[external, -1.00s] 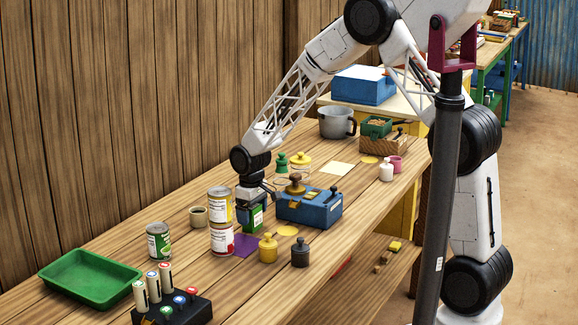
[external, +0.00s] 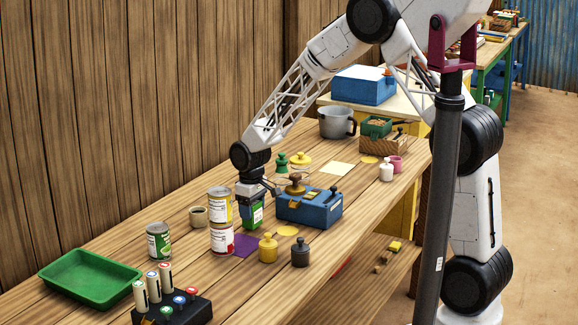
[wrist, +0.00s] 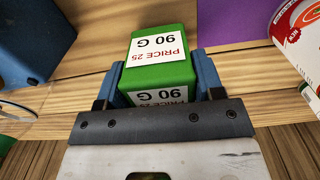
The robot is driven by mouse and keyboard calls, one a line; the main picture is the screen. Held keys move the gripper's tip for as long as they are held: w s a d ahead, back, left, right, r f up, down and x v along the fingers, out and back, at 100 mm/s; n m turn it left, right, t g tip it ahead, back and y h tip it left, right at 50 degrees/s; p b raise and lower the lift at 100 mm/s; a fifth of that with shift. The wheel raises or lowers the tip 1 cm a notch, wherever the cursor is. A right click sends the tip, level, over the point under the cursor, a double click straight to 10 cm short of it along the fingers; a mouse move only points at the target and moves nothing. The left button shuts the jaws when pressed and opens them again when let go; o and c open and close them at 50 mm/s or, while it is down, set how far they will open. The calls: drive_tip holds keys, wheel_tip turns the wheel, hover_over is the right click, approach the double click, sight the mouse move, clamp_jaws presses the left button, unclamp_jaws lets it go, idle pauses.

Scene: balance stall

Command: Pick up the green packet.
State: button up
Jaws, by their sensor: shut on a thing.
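The green packet (external: 252,215) has a white label with price and weight print. In the external view it is upright between the stacked cans and the blue balance box. My gripper (external: 250,198) is above it and shut on it. In the wrist view the green packet (wrist: 160,72) sits between the two blue fingers of my gripper (wrist: 160,85), one against each side. The external view does not clearly show whether its base touches the table; part of its top is hidden by the gripper.
Two stacked cans (external: 221,240) stand close on the left. The blue balance box (external: 312,208) is close on the right. A purple sheet (external: 244,246), a yellow weight (external: 268,249) and a black weight (external: 300,252) are in front. A green tray (external: 90,280) lies at the table's left end.

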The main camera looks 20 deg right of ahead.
drive_tip(key=r, duration=0.2)
drive_tip(key=shift+s+d+r, duration=0.2)
drive_tip(key=shift+s+r, duration=0.1)
drive_tip(key=shift+s, duration=0.05)
drive_tip(key=s+d+r, duration=0.1)
drive_tip(key=s+d, duration=0.7)
drive_tip(key=s, duration=0.5)
drive_tip(key=shift+r, duration=0.15)
